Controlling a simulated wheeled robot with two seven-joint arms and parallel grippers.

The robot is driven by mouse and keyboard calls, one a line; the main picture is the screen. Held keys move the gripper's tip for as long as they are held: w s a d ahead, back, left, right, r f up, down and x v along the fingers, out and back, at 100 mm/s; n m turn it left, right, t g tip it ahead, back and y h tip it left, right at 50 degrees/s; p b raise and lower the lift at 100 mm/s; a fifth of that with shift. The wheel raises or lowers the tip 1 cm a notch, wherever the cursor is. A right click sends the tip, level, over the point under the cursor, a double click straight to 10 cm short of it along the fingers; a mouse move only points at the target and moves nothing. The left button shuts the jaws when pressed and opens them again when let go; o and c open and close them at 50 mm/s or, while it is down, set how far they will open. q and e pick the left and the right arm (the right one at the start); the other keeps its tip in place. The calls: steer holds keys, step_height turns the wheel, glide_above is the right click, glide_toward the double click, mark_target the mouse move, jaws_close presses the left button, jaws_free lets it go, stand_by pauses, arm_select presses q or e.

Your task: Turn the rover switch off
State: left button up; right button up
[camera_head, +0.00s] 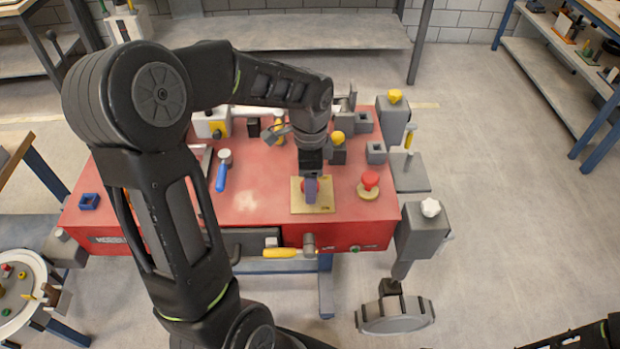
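A square wooden plate (325,207) lies on the red bench top (258,188). A purple upright piece (311,191), with a little red beside it, stands over the plate; it may be the rover switch, but no label is readable. My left gripper (311,173) points straight down right above it, touching or nearly so. The fingers are too small and overlapped to show whether they are open or shut. Only a dark part of my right arm shows at the bottom right corner; its gripper is out of view.
A red mushroom button (369,180) stands close right of the plate. A blue-handled tool (222,172) lies to the left. A yellow-handled tool (281,253) is at the front edge. Bare red surface lies left of the plate.

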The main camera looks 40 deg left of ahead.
arm_select(q)
jaws_close()
stand_by(0.6)
